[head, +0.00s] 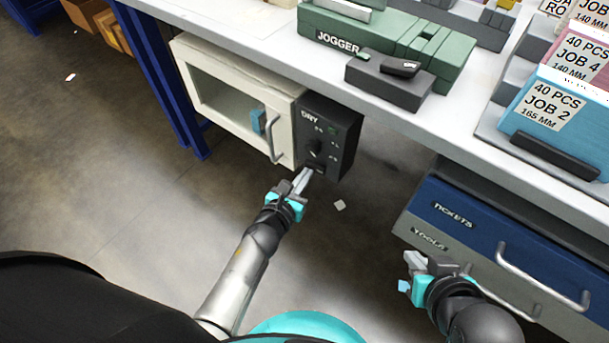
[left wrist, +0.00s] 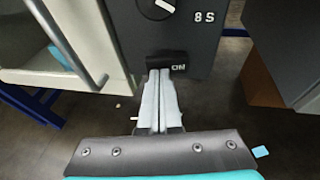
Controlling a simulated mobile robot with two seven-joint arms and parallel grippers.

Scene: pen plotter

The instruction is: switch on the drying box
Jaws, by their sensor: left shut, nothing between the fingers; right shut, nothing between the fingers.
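The drying box (head: 243,62) is a cream cabinet with a glass door and a bar handle, hung under the bench. Its dark control panel (head: 344,120), marked DRY, is on its right side. The panel's dial (left wrist: 156,6) and a black switch (left wrist: 164,62) beside the label ON show in the left wrist view. My left gripper (head: 306,174) is shut and empty, its fingertips at the lower edge of the switch; I cannot tell whether they touch it. My right gripper (head: 412,266) is shut and empty, in front of the drawers.
The bench (head: 273,62) above holds a green jogger (head: 390,40) and card boxes (head: 556,110). A drawer unit (head: 459,211) marked TICKETS and TOOLS stands at the right, with bar handles sticking out. The floor (head: 120,190) at the left is mostly clear.

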